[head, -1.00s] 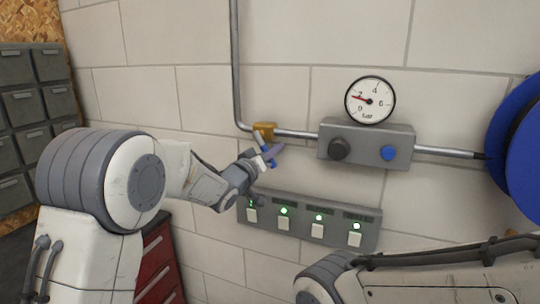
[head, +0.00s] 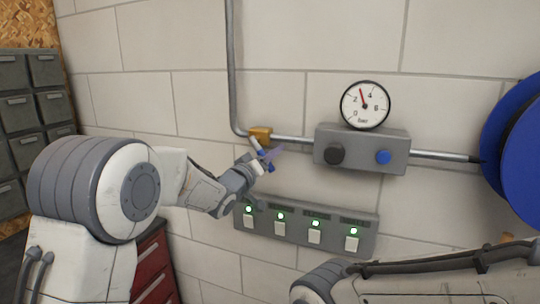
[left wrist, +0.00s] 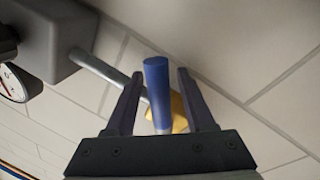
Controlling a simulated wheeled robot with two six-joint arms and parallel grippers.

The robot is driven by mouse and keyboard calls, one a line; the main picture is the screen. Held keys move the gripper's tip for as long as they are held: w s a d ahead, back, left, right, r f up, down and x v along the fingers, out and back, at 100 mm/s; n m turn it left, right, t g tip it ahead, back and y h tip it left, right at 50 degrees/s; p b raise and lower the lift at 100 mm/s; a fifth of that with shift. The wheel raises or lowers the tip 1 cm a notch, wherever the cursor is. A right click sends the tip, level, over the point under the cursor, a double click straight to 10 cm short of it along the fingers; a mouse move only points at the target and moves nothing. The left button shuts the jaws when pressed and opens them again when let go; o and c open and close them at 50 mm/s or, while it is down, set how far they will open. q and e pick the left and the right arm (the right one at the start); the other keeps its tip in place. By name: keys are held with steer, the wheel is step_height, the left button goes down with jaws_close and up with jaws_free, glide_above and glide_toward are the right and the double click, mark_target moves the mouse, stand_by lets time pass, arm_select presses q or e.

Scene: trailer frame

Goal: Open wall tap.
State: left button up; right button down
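The wall tap has a brass body (head: 260,135) on the metal pipe, and a lever with a blue handle (head: 265,165) slants down from it. In the left wrist view the blue handle (left wrist: 157,85) stands between my fingers, with the brass body (left wrist: 179,112) behind. My left gripper (head: 268,158) is at the lever. Its fingers (left wrist: 160,95) are apart, with a visible gap on each side of the handle. The pressure gauge (head: 365,105) has its needle near 3. My right gripper is out of view; only my right arm shows.
A grey box with a black knob (head: 334,154) and a blue knob (head: 383,157) sits on the pipe to the right. Below is a switch panel (head: 265,231) with green lamps lit. A blue reel (head: 515,140) is far right. Grey bins (head: 22,107) stand at left.

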arm_select(q)
steer(key=b+v, duration=0.4)
steer(key=v, duration=0.6)
steer(key=shift+s, duration=0.25)
steer(key=shift+a, duration=0.1)
